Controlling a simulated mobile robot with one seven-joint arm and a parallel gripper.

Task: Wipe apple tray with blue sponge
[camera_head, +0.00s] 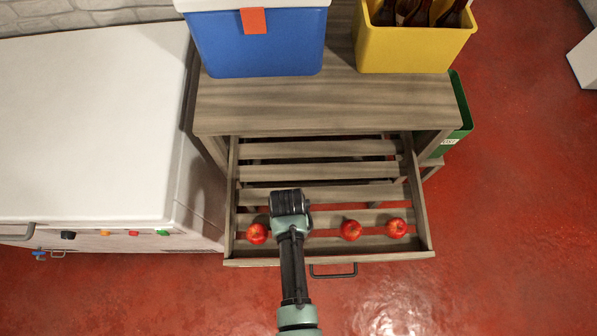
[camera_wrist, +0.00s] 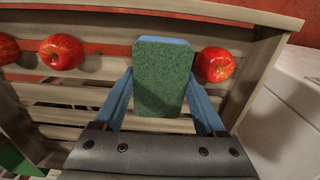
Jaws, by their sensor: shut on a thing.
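The apple tray (camera_head: 426,222) is a slatted wooden drawer, pulled out from under a wooden table. Red apples lie along its front: one on the left (camera_head: 257,233), one right of the middle (camera_head: 351,230) and one near the right end (camera_head: 397,227). My gripper (camera_head: 288,204) is over the front part of the tray in the head view. In the wrist view, my gripper (camera_wrist: 163,95) is shut on the sponge (camera_wrist: 165,75), which has a green face and a blue edge. An apple (camera_wrist: 214,64) is close beside the sponge there. I cannot tell whether the sponge touches the slats.
A blue cooler box (camera_head: 258,45) and a yellow crate of bottles (camera_head: 410,47) stand on the table (camera_head: 320,105). A white appliance (camera_head: 90,120) stands close at the left. A green bin (camera_head: 460,115) is at the right. Red floor is open at the right.

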